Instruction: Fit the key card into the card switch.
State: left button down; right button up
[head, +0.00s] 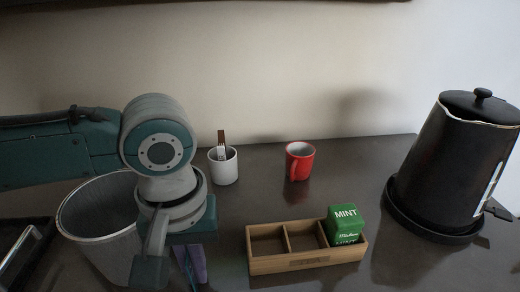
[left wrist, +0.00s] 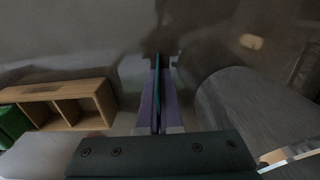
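My left gripper (head: 192,262) is low over the dark counter, between the grey bin and the wooden box. In the left wrist view its two purple fingers (left wrist: 160,100) are close together around a thin teal sheet seen edge-on, which appears to be the key card (left wrist: 158,72). The card sticks out past the fingertips. In the head view my wrist hides part of the fingers, and only a thin teal edge shows beside them. I cannot make out the card switch in either view. My right gripper is out of view.
A grey bin (head: 84,222) stands left of the gripper. A wooden divided box (head: 290,265) with green mint packets (head: 344,222) is to the right. A white cup (head: 224,170), a red mug (head: 299,161) and a black kettle (head: 455,165) stand behind. The counter between is clear.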

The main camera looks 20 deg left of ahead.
pick_arm(q)
notch_tip(320, 180, up, 33)
jog(key=w+d+m+p, duration=0.2)
jog(key=m+p, duration=0.4)
jog(key=s+r+p, duration=0.2)
jog(key=r+p, duration=1.5)
jog(key=p, duration=0.1)
jog(key=s+r+p, duration=0.3)
jog(key=r+p, duration=1.4)
jog(key=p, duration=0.1)
jog(key=shift+s+r+p, duration=0.25)
jog(key=shift+r+p, duration=0.1)
jog(key=shift+p, duration=0.05)
